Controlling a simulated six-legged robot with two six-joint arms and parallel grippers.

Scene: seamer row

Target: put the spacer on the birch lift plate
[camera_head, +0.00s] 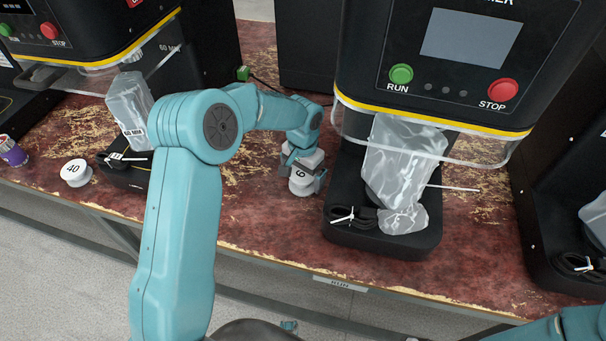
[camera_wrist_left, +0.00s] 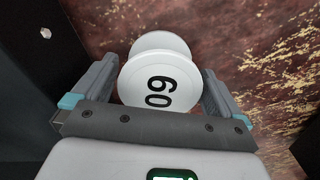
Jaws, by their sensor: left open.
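A white spool-shaped spacer (camera_head: 301,184) stands on the worn red bench, left of the middle machine. In the left wrist view the spacer (camera_wrist_left: 162,85) has "60" on its top face. My left gripper (camera_head: 303,178) is at this spacer, with its open fingers on either side of it. Whether the fingers touch it I cannot tell. A second white spacer (camera_head: 75,172) marked "40" stands at the left of the bench. The middle machine's black base (camera_head: 385,243) carries a clear plastic bag and a coiled black cord; I cannot make out a birch plate. My right gripper is out of view.
The middle machine (camera_head: 455,70) has a clear guard (camera_head: 480,149) hanging over its base. A similar machine stands at the left, with a bagged item (camera_head: 130,105). A purple can (camera_head: 12,152) is at the far left. The bench front (camera_head: 250,235) is clear.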

